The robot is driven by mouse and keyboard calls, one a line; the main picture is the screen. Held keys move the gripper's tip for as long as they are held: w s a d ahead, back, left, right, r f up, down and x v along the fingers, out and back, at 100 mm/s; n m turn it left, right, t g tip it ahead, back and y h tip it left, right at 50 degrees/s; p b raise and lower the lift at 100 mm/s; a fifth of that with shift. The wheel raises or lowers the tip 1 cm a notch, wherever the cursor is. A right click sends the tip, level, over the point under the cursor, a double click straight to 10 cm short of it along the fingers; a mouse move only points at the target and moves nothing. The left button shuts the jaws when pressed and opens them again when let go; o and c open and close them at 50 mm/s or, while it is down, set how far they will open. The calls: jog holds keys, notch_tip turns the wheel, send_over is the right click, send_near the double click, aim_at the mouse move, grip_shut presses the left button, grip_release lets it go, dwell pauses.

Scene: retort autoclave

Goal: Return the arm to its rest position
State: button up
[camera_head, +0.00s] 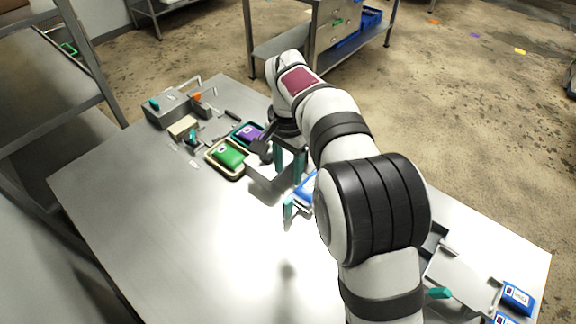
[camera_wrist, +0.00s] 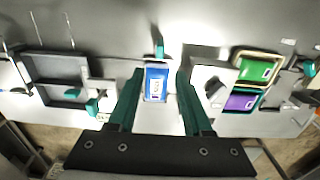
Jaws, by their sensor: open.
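My gripper (camera_head: 290,160) has teal fingers and hangs over the middle of the steel table (camera_head: 130,190). In the wrist view its fingers (camera_wrist: 160,76) are spread wide and hold nothing. A blue pouch (camera_wrist: 156,86) shows between the fingers in that view, with a gap on both sides. It also shows in the head view (camera_head: 308,188), partly hidden by my arm. My arm reaches from the lower right up to the back of the table and bends down to the gripper.
A green pouch (camera_head: 230,154) and a purple pouch (camera_head: 250,133) lie in trays left of my gripper. A grey fixture (camera_head: 170,108) stands at the far left. Blue pouches (camera_head: 518,296) and a dark frame (camera_wrist: 55,68) lie on the other side. The table's front left is clear.

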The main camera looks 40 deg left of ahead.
jog(key=shift+r, duration=0.3)
jog(key=s+d+r+m, duration=0.2)
jog(key=d+r, duration=0.2)
jog(key=d, duration=0.9)
jog(key=s+d+r+m, duration=0.1)
jog(key=d+r, duration=0.3)
jog(key=d, duration=0.8)
jog(key=s+d+f+m+y, duration=0.1)
jog(key=s+d+f, duration=0.1)
jog(key=s+d, duration=0.3)
jog(key=s+d+f+m, duration=0.1)
jog(key=s+d+f, duration=0.1)
jog(key=s+d, duration=0.3)
jog(key=s, duration=0.4)
jog(key=shift+s+d+f+m+y, duration=0.3)
jog(key=shift+s+y, duration=0.1)
